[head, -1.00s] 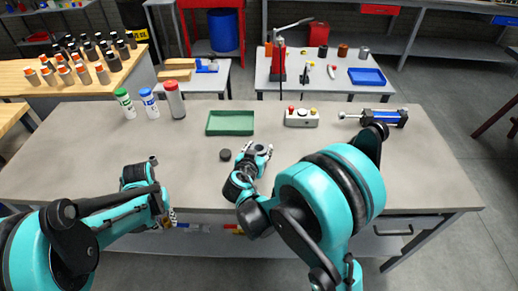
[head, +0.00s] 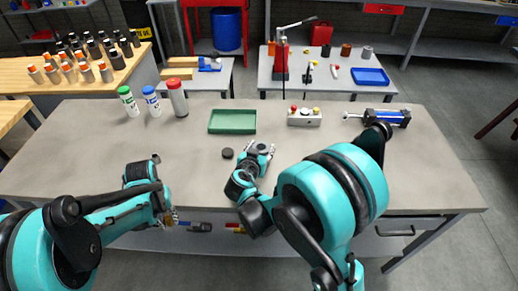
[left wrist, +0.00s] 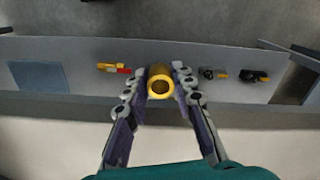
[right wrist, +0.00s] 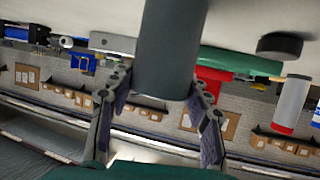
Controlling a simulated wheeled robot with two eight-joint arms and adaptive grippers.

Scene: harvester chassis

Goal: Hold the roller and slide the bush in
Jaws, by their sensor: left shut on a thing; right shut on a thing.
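My right gripper (right wrist: 158,108) is shut on the roller (right wrist: 172,45), a thick dark grey cylinder, in the right wrist view. In the head view this gripper (head: 262,150) is over the middle of the table, and I cannot make out the roller clearly there. My left gripper (left wrist: 156,92) is shut on the bush (left wrist: 160,82), a yellow hollow ring whose open end faces the left wrist camera. In the head view the left gripper (head: 170,218) is at the table's front edge, left of the right gripper. The bush and roller are apart.
A black disc (head: 228,153) lies left of the right gripper. A green tray (head: 232,122), a button box (head: 304,117) and a blue cylinder device (head: 388,118) are farther back. Several bottles (head: 152,103) stand at the back left. The table's left part is clear.

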